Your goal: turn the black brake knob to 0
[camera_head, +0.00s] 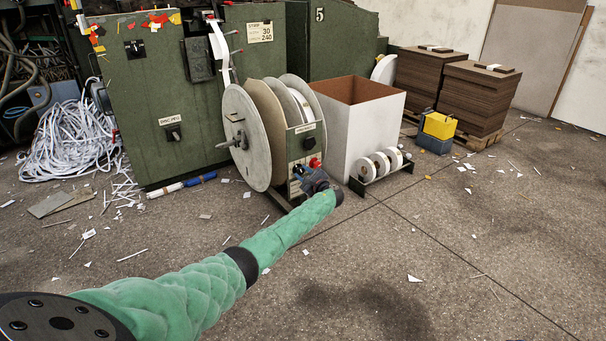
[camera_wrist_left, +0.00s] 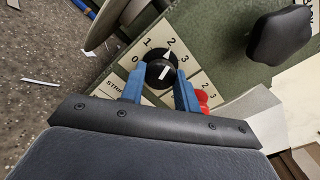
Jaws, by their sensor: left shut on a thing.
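The black brake knob (camera_wrist_left: 160,72) sits on a pale dial plate with the numbers 0, 1, 2 and 3 around it, in the left wrist view. A white mark on the knob appears to point towards 2. My left gripper (camera_wrist_left: 160,84) has its two blue fingers on either side of the knob, shut on it. In the head view, my left gripper (camera_head: 303,176) is at the small green control panel (camera_head: 306,141) beside the reel, and hides the knob there.
A red button (camera_wrist_left: 202,98) is close to the right finger, and a larger black handle-like part (camera_wrist_left: 281,35) stands at the upper right. The big reel (camera_head: 244,138) is left of the panel, a white box (camera_head: 358,125) behind it. Open floor (camera_head: 440,230) lies at right.

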